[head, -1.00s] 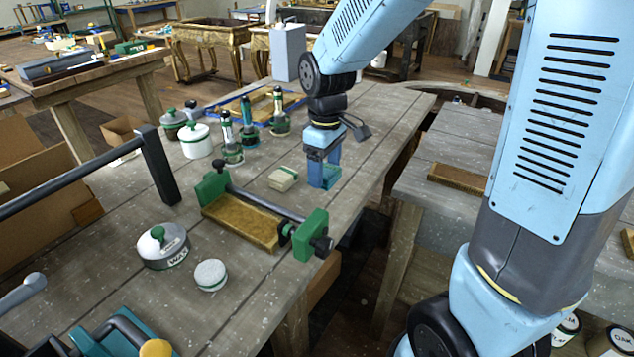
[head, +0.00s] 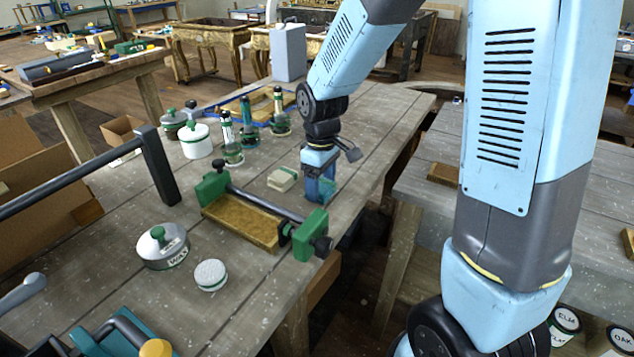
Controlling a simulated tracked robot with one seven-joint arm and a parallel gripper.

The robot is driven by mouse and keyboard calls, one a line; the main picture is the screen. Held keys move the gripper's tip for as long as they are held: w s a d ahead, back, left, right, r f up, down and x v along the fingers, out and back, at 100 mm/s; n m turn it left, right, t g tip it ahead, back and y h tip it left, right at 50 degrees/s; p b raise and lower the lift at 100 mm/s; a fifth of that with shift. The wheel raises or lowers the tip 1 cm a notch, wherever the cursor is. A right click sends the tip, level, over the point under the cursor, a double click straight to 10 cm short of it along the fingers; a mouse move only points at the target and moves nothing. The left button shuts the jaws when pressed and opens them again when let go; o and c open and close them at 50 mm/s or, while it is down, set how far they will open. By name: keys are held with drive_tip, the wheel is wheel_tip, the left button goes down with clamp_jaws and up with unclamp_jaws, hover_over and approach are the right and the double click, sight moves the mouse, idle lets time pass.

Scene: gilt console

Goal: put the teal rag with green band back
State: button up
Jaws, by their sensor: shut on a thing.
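The teal rag (head: 326,187) is between the fingers of my gripper (head: 319,194), at the bench's right side. Only a small teal part of it shows, and its green band cannot be made out. My gripper is shut on it, pointing down, at or just above the bench top; I cannot tell whether the rag touches the wood. A cream folded rag with a green band (head: 282,179) lies on the bench just left of my gripper.
A green-ended clamp (head: 316,228) with a brown wooden piece (head: 240,222) lies in front of my gripper. Several bottles (head: 280,122) and a white jar (head: 196,141) stand behind left. A wax tin (head: 163,246) is at front left. Bare bench (head: 365,125) lies behind right.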

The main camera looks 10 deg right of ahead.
sight(321, 185)
drive_tip(key=o, duration=0.9)
drive_tip(key=shift+o, duration=0.2)
wheel_tip(321, 185, up, 12)
drive_tip(key=s+d+r+m+t, duration=0.2)
drive_tip(key=s+d+r+m, duration=0.2)
drive_tip(key=s+d, duration=0.3)
drive_tip(key=s+d+r+m+t, duration=0.3)
drive_tip(key=s+d+r+m, duration=0.2)
drive_tip(key=s+d, duration=0.3)
drive_tip(key=shift+s+d+r+m+t, duration=0.15)
drive_tip(key=shift+s+r+m+t, duration=0.15)
drive_tip(key=shift+s+m, duration=0.6)
drive_tip(key=shift+s, duration=0.2)
